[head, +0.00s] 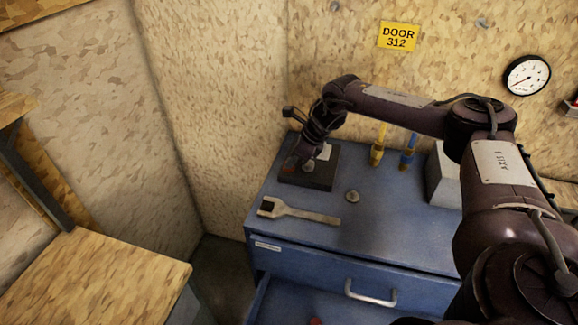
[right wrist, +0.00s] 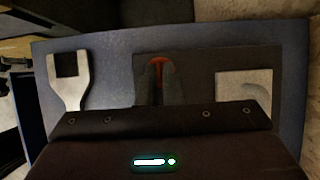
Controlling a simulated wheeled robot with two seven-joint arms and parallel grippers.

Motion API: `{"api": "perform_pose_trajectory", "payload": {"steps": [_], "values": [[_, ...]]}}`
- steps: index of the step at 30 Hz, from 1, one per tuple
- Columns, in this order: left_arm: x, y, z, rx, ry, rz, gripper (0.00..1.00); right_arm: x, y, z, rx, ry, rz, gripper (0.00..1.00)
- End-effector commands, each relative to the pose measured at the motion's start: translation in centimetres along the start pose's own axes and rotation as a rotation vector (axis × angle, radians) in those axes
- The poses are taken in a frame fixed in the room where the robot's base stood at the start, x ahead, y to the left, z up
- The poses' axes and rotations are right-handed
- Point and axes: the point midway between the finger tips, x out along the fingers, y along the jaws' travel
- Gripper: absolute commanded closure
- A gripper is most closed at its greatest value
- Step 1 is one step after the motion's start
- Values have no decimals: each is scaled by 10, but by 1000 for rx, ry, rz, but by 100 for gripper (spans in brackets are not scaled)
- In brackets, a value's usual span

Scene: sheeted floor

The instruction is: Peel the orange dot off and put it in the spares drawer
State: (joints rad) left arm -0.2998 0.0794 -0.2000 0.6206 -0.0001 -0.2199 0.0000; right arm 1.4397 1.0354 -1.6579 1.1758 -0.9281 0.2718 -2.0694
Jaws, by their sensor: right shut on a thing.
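The orange dot (right wrist: 158,65) shows in the right wrist view as a small orange-red round on a dark board (right wrist: 205,70). My right gripper (right wrist: 159,88) is shut on it, the two fingertips covering much of the dot. I cannot tell whether the dot is still stuck to the board. In the head view my right gripper (head: 303,163) is down at the board (head: 318,182) on the blue cabinet top, and the dot is hidden. A drawer (head: 290,303) below the top is pulled open; its label is not readable here. My left gripper is not in view.
A spanner (head: 300,214) and a small round metal piece (head: 352,196) lie on the cabinet top. Yellow (head: 378,150) and blue (head: 408,153) handled tools stand behind. A pale card (right wrist: 244,86) lies on the board. A closed drawer with a handle (head: 371,297) is in front.

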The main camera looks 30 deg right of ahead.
Motion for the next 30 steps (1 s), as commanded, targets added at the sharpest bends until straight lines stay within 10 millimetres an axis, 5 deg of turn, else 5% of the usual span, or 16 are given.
{"api": "perform_pose_trajectory", "payload": {"steps": [30], "values": [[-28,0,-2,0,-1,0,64,-29,0,16,0,-2,-1,100]]}}
